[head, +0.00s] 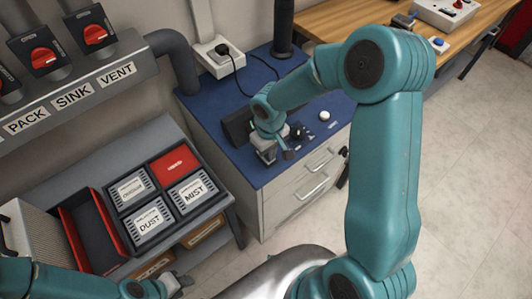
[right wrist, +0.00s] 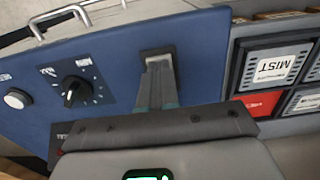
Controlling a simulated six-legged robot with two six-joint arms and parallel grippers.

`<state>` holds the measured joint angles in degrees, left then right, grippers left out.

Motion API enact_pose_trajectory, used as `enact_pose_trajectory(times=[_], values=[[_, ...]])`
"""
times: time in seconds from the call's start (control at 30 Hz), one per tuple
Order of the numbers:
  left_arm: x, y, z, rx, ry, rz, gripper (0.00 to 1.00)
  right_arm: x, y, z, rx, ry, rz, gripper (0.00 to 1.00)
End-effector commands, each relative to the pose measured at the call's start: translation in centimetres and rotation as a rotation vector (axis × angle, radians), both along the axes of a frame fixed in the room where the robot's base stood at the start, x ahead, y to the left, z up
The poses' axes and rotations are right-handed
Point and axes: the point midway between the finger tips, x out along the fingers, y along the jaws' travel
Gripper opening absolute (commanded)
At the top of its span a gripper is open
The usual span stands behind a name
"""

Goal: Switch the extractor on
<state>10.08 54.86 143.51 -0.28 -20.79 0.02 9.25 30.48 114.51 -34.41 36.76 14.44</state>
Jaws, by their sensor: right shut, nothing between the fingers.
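My right gripper (head: 270,156) is low over the front of a blue worktop (head: 225,95). In the right wrist view its fingers (right wrist: 160,85) are shut with nothing between them. Their tips are at a small dark rectangular fitting (right wrist: 157,54), which they partly cover; I cannot tell whether they touch it. A black knob with a white pointer (right wrist: 76,91) and a round white button (right wrist: 17,99) lie beside it. The knob (head: 297,132) and button (head: 324,116) also show in the head view. My left gripper (head: 175,283) is at the bottom left, away from the worktop.
A rack of labelled boxes, including DUST (head: 150,222) and MIST (head: 193,192), stands left of the worktop. Red rotary switches (head: 95,34) sit above PACK, SINK and VENT labels. A plugged socket (head: 220,52) and a black pipe (head: 283,25) are behind. The right floor is clear.

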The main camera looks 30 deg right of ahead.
Motion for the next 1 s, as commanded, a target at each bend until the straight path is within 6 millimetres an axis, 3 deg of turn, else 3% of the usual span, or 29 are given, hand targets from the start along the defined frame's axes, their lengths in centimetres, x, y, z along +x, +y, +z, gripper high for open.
enact_pose_trajectory(times=[0.73,1.0], values=[[0.0,0.0,4.4,0.0,0.0,0.0,0.38,0.0,0.0,6.6,-0.001,-0.001,0.0,0.0],[0.0,0.0,4.5,0.0,0.0,0.0,0.38,0.0,0.0,6.9,0.0,0.0,0.0,0.0]])
